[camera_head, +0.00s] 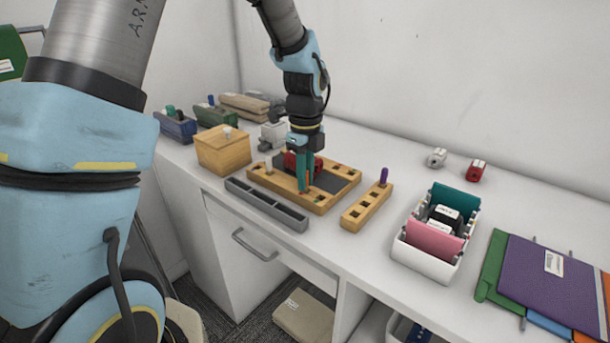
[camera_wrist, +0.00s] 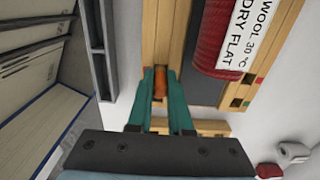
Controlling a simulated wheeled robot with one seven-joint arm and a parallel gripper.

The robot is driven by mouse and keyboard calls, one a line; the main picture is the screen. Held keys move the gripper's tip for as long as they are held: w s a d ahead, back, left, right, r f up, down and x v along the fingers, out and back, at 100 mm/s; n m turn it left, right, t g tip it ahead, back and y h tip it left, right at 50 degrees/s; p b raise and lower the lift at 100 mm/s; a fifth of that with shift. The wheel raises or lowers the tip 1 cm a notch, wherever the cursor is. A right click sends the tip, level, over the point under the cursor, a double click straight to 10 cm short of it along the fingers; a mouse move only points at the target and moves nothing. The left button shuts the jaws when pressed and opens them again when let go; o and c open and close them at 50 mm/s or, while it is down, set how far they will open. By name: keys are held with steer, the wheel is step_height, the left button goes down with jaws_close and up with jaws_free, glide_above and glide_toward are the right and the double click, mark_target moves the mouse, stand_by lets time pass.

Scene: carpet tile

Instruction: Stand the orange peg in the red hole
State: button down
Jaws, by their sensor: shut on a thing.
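My gripper (camera_head: 304,188) points down over the near side of the wooden frame (camera_head: 265,182), its teal fingers close together. In the wrist view my gripper (camera_wrist: 161,88) is shut on the orange peg (camera_wrist: 160,82), which shows between the fingertips over the frame's wood (camera_wrist: 156,35). The peg's lower end is hidden, so I cannot tell whether it is in a hole. A small red mark (camera_wrist: 259,80) lies beside a dark hole at one frame corner in the wrist view. I cannot tell for sure which hole is the red one.
A red labelled roll (camera_wrist: 212,40) lies inside the frame. A grey tray (camera_head: 265,204) runs along the front. A wooden strip (camera_head: 365,207) with a purple peg (camera_head: 384,175) stands right, a wooden box (camera_head: 222,152) left. A white bin (camera_head: 425,262) is farther right.

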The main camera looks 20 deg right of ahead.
steer(key=shift+f, duration=0.2)
steer(key=shift+f, duration=0.2)
steer(key=c, duration=0.8)
jaws_free()
steer(key=shift+c, duration=0.2)
